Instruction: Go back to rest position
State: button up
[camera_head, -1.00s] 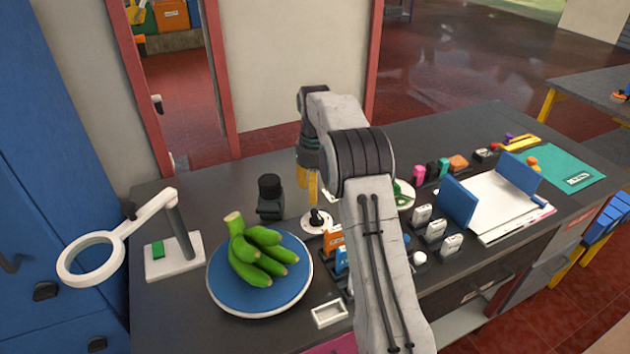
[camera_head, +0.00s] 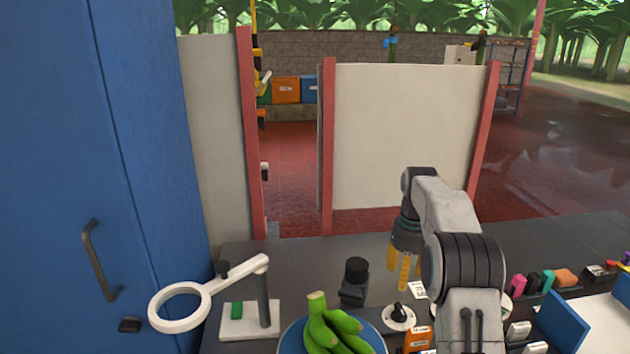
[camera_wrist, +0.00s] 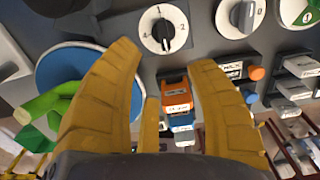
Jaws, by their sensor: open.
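My gripper (camera_head: 403,272) hangs over the dark worktop (camera_head: 310,265) with its yellow fingers pointing down. In the wrist view my gripper (camera_wrist: 165,85) has its fingers spread apart with nothing between them. Below it are a white dial with a black knob (camera_wrist: 163,29) and an orange-topped block (camera_wrist: 176,95). The dial also shows in the head view (camera_head: 398,316), just under the fingers. My arm is bent and covers part of the worktop on the right.
Green bananas (camera_head: 335,328) lie on a blue plate (camera_head: 291,343) left of my arm. A ring magnifier (camera_head: 180,307) and a black device (camera_head: 354,283) stand nearby. A blue cabinet (camera_head: 60,150) rises at the left. White panels (camera_head: 410,135) with red posts stand behind the worktop.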

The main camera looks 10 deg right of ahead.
jog(key=s+a+r+n+t, duration=0.1)
jog(key=s+a+r+n, duration=0.35)
jog(key=s+n, duration=0.4)
jog(key=s+a+r+n+t, duration=0.1)
jog(key=s+a+r+n, duration=0.2)
jog(key=s+r+n, duration=0.55)
jog(key=s+a+f+n+t, duration=0.1)
jog(key=s+f+n, duration=0.3)
jog(key=s+n, duration=0.4)
jog(key=s+a+f+n, duration=0.2)
jog(key=s+f+n, duration=0.1)
jog(key=s+n, duration=0.6)
jog(key=shift+a+f+n+t, duration=0.25)
jog(key=shift+f+n+t, duration=0.15)
jog(key=shift+n, duration=0.4)
